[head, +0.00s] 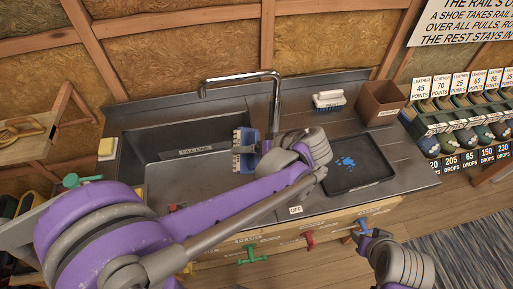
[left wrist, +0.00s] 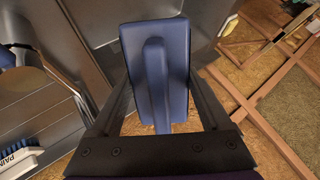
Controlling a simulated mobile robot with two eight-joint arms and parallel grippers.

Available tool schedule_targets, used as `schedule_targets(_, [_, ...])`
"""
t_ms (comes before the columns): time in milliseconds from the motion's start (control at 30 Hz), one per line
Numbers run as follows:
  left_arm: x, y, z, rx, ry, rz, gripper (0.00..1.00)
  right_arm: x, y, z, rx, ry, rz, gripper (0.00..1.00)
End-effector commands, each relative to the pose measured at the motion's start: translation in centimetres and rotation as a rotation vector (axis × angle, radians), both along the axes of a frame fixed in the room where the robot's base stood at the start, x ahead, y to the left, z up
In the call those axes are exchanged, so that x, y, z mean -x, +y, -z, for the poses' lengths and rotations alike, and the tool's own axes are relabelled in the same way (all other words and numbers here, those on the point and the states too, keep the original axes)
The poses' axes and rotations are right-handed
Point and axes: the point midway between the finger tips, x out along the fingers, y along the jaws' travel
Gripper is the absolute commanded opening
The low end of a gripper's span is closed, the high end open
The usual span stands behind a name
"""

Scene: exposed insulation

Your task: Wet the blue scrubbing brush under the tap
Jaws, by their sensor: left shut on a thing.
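The blue scrubbing brush (head: 247,140) is held over the right part of the sink (head: 128,140), its pale bristles facing left. My left gripper (head: 264,147) is shut on it. In the left wrist view the brush's blue back and raised handle (left wrist: 155,75) show between the fingers (left wrist: 160,112). The chrome tap (head: 277,100) rises behind the sink. Its spout reaches left and ends above the basin, left of and behind the brush. No water stream shows. My right gripper (head: 368,240) is low at the right, in front of the counter; its jaw opening is unclear.
A white brush with blue bristles (head: 328,99) and a brown box (head: 382,104) stand at the counter's back right. A black tray (head: 378,174) with blue splatter lies on the right. A yellow sponge-like block (head: 107,148) sits at the left rim. Coloured handles line the counter front.

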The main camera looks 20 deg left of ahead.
Motion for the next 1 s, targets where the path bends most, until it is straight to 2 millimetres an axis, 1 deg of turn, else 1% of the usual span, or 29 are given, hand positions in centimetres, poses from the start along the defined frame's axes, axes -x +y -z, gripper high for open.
schedule_targets(1000, [-2.4,9.6,2.1,0.001,0.001,-0.003,0.36,0.4,0.0,0.9,0.000,0.008,0.000,0.50])
